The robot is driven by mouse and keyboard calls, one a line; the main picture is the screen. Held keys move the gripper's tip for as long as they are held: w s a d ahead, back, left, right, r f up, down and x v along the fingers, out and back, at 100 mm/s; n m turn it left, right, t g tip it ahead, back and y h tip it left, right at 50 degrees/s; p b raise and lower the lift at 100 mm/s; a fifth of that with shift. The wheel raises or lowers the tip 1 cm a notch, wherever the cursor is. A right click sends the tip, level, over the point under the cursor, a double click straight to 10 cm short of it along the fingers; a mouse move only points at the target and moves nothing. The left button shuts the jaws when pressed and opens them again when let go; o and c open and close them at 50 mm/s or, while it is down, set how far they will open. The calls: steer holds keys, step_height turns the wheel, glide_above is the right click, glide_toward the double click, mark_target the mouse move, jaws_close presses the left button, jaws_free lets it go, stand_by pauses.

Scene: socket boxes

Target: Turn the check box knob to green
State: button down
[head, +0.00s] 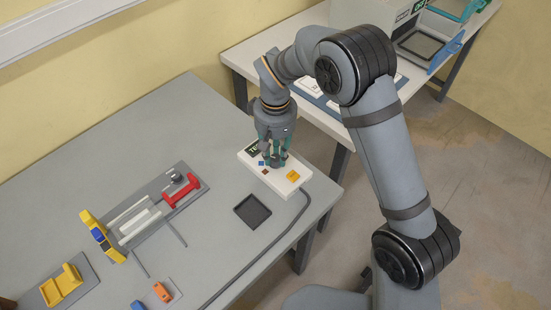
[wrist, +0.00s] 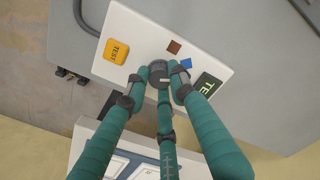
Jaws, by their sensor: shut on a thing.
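The check box (head: 279,183) is a white box near the table's right edge; it also shows in the wrist view (wrist: 148,32). Its dark grey round knob (wrist: 158,70) shows between my fingertips in the wrist view; my fingers hide it in the head view. My gripper (head: 273,161) points down over the box, its green fingers shut around the knob. A brown-red square (wrist: 174,47) and a blue square (wrist: 186,62) lie beside the knob. No green square shows; fingers cover part of the box top. An orange TEST button (wrist: 116,51) and a dark display with green letters (wrist: 208,88) flank the knob.
A black square tray (head: 252,211) and a cable (head: 285,232) lie close to the box. A grey board with a red handle (head: 184,191), a yellow piece (head: 97,232) and small blocks (head: 161,292) are at left. A second table (head: 245,61) stands behind.

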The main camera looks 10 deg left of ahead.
mark_target(276, 158)
steer(key=m+b, duration=0.2)
steer(key=m, duration=0.2)
steer(key=shift+a+m+b, duration=0.1)
steer(key=shift+m+b, duration=0.3)
steer(key=shift+w+r, duration=0.1)
stand_by(0.3)
steer(key=c, duration=1.5)
jaws_free()
steer(key=shift+o, duration=0.2)
step_height(276, 158, up, 12)
steer(key=shift+f, duration=0.2)
